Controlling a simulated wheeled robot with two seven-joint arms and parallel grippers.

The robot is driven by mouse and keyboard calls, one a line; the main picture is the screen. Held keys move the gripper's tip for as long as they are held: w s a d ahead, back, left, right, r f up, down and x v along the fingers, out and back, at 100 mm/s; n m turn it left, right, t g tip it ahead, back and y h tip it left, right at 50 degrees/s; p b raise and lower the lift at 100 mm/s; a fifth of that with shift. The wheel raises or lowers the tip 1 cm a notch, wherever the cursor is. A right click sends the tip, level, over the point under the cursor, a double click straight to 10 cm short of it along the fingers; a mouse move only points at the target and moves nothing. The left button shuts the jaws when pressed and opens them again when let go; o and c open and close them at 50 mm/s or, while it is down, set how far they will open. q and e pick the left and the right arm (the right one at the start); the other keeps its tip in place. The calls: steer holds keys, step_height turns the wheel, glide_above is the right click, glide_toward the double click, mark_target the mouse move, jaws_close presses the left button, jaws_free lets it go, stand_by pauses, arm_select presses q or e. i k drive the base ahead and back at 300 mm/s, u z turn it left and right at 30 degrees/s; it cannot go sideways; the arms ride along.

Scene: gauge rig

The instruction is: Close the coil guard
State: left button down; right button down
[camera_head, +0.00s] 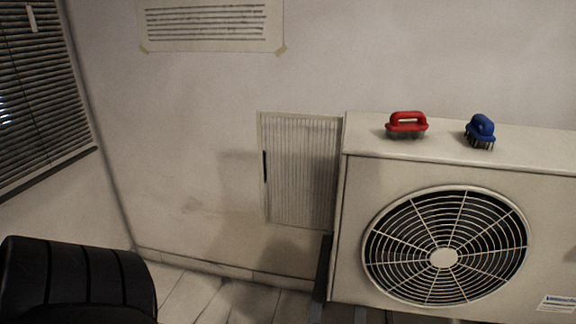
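The coil guard appears to be the pale panel with fine vertical slats (300,170) left of the outdoor unit (350,240). Its right edge meets the unit's back left corner, and it stands out to the left, away from the unit's body. A thin black handle (265,166) is on its free left edge. The unit's left side face is barely visible, so the coil behind it is hidden. Neither of my grippers shows in the head view.
A red brush (407,125) and a blue brush (480,131) sit on top of the unit. A round fan grille (444,258) fills much of its front. A dark blind (40,95) hangs at the left.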

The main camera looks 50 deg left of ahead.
mark_target(262, 157)
steer(key=z, duration=2.45)
steer(key=k, duration=2.3)
steer(key=u, duration=0.95)
